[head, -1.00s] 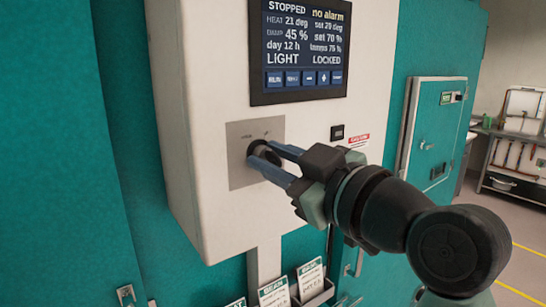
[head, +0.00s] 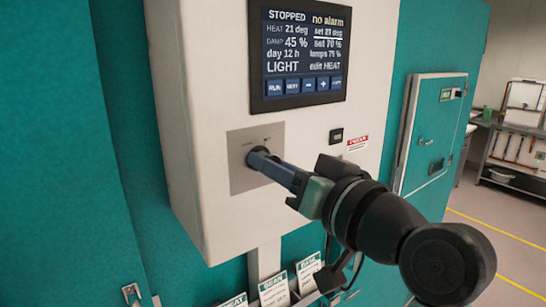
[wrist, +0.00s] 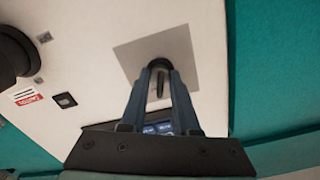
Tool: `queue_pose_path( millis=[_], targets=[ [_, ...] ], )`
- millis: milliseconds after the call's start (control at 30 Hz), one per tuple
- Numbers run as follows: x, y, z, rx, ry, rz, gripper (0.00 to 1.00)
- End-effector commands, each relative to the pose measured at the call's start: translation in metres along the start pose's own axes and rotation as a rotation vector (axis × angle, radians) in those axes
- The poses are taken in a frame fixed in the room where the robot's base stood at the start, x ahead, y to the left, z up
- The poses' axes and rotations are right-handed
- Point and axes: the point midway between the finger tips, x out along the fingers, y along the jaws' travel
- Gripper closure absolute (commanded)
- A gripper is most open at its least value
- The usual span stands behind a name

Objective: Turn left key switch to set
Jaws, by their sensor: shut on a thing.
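The key switch (wrist: 160,78) is a dark round knob on a square grey plate (head: 240,178) on the front of the white control box. My gripper (head: 262,158) reaches it from the right, its blue-grey fingers shut on the knob. In the wrist view my fingers (wrist: 160,80) close on both sides of the knob, and the plate shows around them. The small labels on the plate are too blurred to read. The display (head: 303,52) above reads "STOPPED", "no alarm" and "edit HEAT", with the "set" line beside HEAT underlined.
A small black switch (head: 336,135) and a red-and-white label (head: 358,142) sit right of the plate. Cards (head: 273,289) stand in a holder below the box. Teal chamber doors (head: 70,150) flank it. A bench (head: 510,150) stands at the far right, with open floor before it.

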Motion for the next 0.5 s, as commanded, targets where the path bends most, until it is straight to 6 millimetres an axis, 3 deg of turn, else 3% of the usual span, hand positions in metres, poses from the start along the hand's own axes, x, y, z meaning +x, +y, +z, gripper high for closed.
queue_pose_path(
  millis=[500],
  targets=[
    [-0.0005, 0.0, -0.0016, 0.148, 0.004, 0.0, 1.0]
  ],
)
